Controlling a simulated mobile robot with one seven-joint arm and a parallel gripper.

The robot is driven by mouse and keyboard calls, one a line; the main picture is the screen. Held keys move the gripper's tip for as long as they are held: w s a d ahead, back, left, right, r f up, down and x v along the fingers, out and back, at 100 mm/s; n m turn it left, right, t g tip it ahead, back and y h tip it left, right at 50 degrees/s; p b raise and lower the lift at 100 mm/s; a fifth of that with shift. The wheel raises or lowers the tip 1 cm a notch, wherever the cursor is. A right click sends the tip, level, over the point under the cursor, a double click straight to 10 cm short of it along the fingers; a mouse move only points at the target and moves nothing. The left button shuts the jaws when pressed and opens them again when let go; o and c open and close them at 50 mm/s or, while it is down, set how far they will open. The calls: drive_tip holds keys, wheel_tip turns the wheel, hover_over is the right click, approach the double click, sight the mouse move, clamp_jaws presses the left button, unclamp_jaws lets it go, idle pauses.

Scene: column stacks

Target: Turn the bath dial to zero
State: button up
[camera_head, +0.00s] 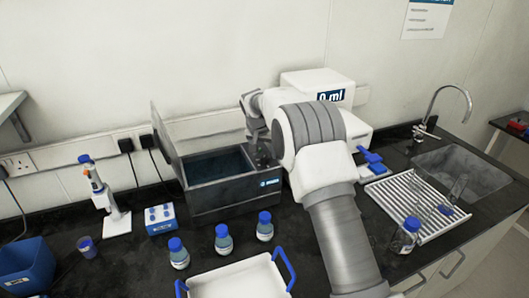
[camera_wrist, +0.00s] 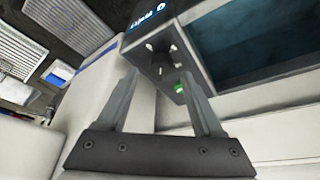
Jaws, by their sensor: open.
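The bath (camera_head: 225,198) is a dark grey box with its lid raised at the left and dark water inside. In the wrist view the bath (camera_wrist: 205,75) shows its end panel. That panel carries a dark dial (camera_wrist: 163,62) with pale marks around it and a small green light (camera_wrist: 180,88). The dial's setting is too small to read. My gripper (camera_wrist: 160,78) is open, its two fingers pointing at the panel with the dial between them in the picture. Contact cannot be told. In the head view my gripper (camera_head: 262,153) is at the bath's right end, and my arm hides the dial.
Several blue-capped bottles (camera_head: 222,240) and a white tray (camera_head: 240,280) with blue handles stand in front of the bath. A white device (camera_head: 318,84) with a display stands behind my arm. A drying rack (camera_head: 415,207) and sink lie right.

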drive_tip(key=shift+x, duration=1.05)
clamp_jaws()
